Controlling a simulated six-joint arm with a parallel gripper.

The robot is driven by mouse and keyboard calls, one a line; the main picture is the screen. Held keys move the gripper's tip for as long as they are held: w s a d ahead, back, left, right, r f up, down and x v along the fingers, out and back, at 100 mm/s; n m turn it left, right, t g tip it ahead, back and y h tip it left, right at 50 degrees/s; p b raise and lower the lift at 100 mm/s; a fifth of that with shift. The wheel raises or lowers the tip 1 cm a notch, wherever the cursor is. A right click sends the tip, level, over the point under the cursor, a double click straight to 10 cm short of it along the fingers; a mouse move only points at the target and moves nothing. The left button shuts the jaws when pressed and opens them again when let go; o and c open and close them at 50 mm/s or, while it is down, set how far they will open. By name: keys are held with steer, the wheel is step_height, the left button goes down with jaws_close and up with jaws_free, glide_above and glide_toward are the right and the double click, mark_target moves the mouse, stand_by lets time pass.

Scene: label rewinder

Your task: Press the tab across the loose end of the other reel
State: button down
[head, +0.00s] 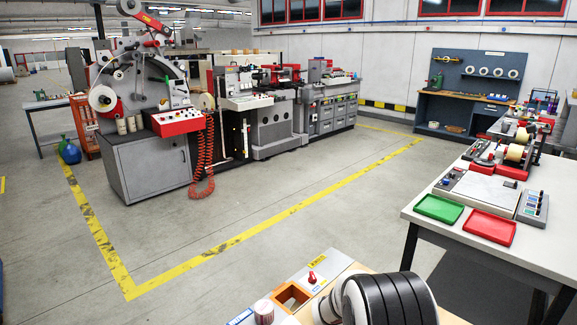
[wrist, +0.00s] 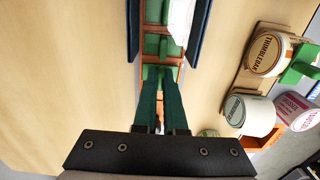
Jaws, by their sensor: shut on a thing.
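In the wrist view my gripper (wrist: 158,76) has two dark green fingers, drawn together at the tips on a small green piece (wrist: 157,70). I cannot tell whether this piece is the tab. Beyond it is a narrow green and copper-brown channel with a white strip (wrist: 181,20) at its far end. To the right lie a cream reel lettered THIMBLEOAK (wrist: 266,54), a white reel with a green label (wrist: 250,113) and a pink-labelled reel (wrist: 294,108). No loose end is clear on any of them. The head view does not show my gripper.
Dark blue walls (wrist: 200,30) flank the channel; bare wood (wrist: 60,80) lies left. A green block (wrist: 302,66) stands by the THIMBLEOAK reel. In the head view, the near bench holds an orange-brown box (head: 291,297) and red knob (head: 312,278). A white table with green tray (head: 438,208) stands right.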

steer(key=shift+r, duration=2.6)
steer(key=w+a+r+m, duration=0.3)
steer(key=w+m, duration=0.4)
steer(key=w+a+r+m, duration=0.2)
steer(key=w+a+m, duration=0.2)
steer(key=w+m, duration=0.3)
steer(key=shift+s+f, duration=0.1)
steer(key=shift+f, duration=3)
steer(key=shift+f, duration=0.25)
steer(key=c, duration=0.9)
jaws_free()
